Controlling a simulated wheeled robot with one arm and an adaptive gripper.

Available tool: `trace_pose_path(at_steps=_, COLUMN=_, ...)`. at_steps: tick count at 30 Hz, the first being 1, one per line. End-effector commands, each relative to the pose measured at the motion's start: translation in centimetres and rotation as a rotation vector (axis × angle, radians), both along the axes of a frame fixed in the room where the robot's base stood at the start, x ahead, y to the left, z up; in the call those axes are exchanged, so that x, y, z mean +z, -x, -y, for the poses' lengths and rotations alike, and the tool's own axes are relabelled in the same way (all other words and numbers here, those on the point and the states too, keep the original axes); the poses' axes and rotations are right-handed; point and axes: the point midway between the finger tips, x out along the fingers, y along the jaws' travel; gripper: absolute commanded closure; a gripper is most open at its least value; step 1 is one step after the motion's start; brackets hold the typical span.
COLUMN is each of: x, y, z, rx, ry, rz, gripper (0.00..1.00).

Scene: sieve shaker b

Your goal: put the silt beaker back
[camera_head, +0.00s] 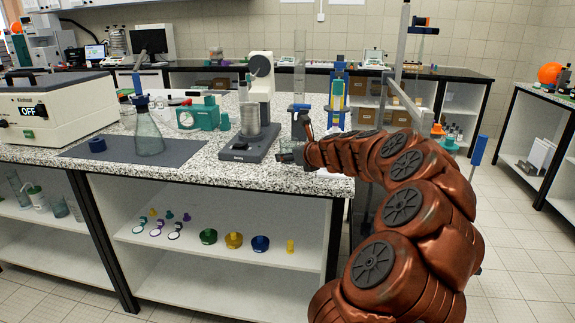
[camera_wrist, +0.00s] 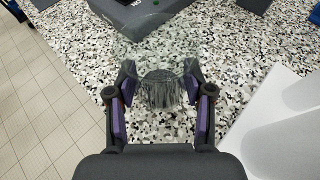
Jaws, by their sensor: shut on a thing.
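The silt beaker (camera_wrist: 160,92) is a small clear vessel with a greyish rim or contents, seen from above in the wrist view. My gripper (camera_wrist: 160,98) is shut around it, one finger on each side. In the head view my gripper (camera_head: 292,153) is at the front right of the speckled bench, and the beaker (camera_head: 285,154) shows faintly at its fingers. I cannot tell whether the beaker touches the benchtop or hangs just above it.
The sieve shaker (camera_head: 249,142) stands just left of my gripper. A flask (camera_head: 147,135) stands on a grey mat (camera_head: 110,150) further left. A blue stand (camera_head: 337,95) is behind my arm. A white sheet (camera_wrist: 280,120) lies right of the gripper. The bench's front edge is close.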

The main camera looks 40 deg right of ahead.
Motion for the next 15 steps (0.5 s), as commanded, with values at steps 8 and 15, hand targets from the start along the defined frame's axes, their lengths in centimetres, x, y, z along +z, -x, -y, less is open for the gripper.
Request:
trace_pose_path(at_steps=8, x=-0.2, y=-1.5, z=0.7, rx=-0.001, ry=0.002, rz=0.003, gripper=0.88)
trace_pose_path(at_steps=15, x=-2.8, y=-1.5, z=0.6, rx=-0.003, ry=-0.001, rz=0.002, gripper=0.88)
